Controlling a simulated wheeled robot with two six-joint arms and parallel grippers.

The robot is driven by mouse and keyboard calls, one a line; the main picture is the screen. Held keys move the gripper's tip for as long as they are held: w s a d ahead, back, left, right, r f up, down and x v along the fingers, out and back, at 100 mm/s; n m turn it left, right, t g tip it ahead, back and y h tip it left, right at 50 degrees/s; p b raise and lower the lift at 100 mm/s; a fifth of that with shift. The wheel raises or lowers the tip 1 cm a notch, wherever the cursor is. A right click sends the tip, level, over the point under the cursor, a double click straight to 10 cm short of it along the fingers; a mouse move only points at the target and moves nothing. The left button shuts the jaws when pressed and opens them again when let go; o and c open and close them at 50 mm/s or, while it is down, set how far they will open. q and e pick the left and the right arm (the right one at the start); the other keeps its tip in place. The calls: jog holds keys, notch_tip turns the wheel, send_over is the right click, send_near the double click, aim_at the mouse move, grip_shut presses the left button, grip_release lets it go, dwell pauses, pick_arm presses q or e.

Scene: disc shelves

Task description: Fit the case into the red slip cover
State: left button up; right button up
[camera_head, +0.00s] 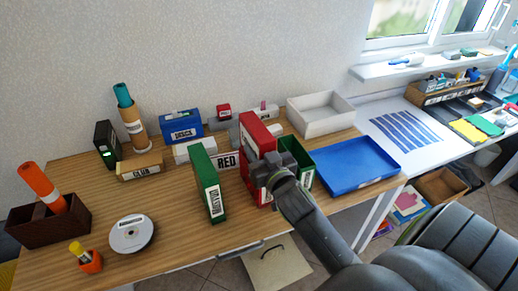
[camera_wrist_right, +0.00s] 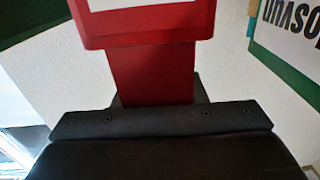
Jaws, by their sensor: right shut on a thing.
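In the head view the red slip cover (camera_head: 256,136) stands upright near the middle of the table. My right gripper (camera_head: 270,164) is at its right side and hides part of it. In the right wrist view the gripper is shut on a narrower red piece, the case (camera_wrist_right: 152,75). A wider red body with a white label, the slip cover (camera_wrist_right: 150,37), is just beyond it. The case's far end meets the cover and appears to run into it; how deep it sits is hidden. My left gripper is not in view.
A green box (camera_head: 205,180) stands left of the red cover, and another green box (camera_head: 304,165) is close on the right. A white block labelled RED (camera_head: 226,161) is behind. A blue tray (camera_head: 350,168) lies right.

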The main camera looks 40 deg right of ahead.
jog(key=shift+f+b, duration=1.4)
jog(key=shift+f, duration=0.4)
jog(key=o, duration=1.3)
jog(key=shift+o, duration=0.2)
jog(key=shift+s+f, duration=0.1)
jog(key=s+a+b, duration=0.2)
jog(key=s+a, duration=0.1)
jog(key=s, duration=1.4)
jog(key=shift+b, duration=0.35)
